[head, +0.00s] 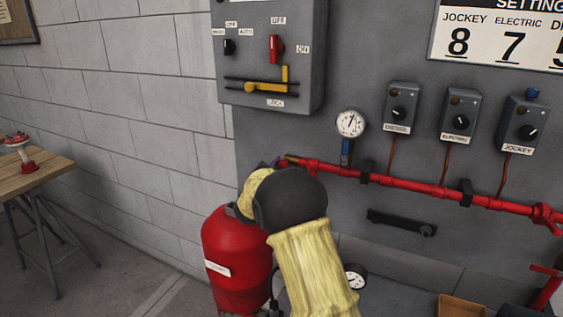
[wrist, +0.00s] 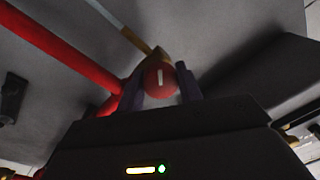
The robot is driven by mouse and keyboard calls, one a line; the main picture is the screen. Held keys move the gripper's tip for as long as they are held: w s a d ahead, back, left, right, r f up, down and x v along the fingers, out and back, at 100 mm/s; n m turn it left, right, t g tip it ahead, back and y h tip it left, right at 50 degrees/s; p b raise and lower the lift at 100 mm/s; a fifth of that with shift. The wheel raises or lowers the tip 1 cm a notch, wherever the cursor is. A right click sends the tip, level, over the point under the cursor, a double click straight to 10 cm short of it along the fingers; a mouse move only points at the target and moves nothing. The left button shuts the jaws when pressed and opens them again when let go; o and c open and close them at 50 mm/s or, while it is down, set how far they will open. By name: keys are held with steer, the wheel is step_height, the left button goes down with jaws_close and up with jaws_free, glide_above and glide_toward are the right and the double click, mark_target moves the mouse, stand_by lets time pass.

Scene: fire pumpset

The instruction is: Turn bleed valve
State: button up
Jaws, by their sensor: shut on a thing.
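The bleed valve shows in the wrist view as a round red knob (wrist: 160,79) with a white line running nearly upright on its face. A brass stem joins it just above. My gripper (wrist: 159,86) has one dark finger on each side of the knob and is shut on it. In the head view my arm's dark wrist and yellow sleeve hide most of the gripper and the knob. Only a brass end (head: 291,158) shows there, at the left end of the red pipe (head: 400,183).
A pressure gauge (head: 350,124) sits just above the pipe, with three grey switch boxes to its right. A grey control box (head: 268,60) hangs above. A red tank (head: 235,245) stands below, beside my arm. A wooden table (head: 45,165) is far left.

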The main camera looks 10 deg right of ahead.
steer(key=shift+a+n+p, duration=0.1)
steer(key=shift+n+p, duration=0.8)
steer(key=shift+n, duration=0.5)
steer(key=shift+f, duration=0.1)
steer(key=o, duration=1)
steer(key=b+v, duration=0.1)
steer(key=v, duration=0.7)
steer(key=b+v, duration=0.1)
steer(key=v, duration=0.8)
steer(key=shift+s+r, duration=0.2)
steer(key=shift+s, duration=0.05)
steer(key=shift+y, duration=0.3)
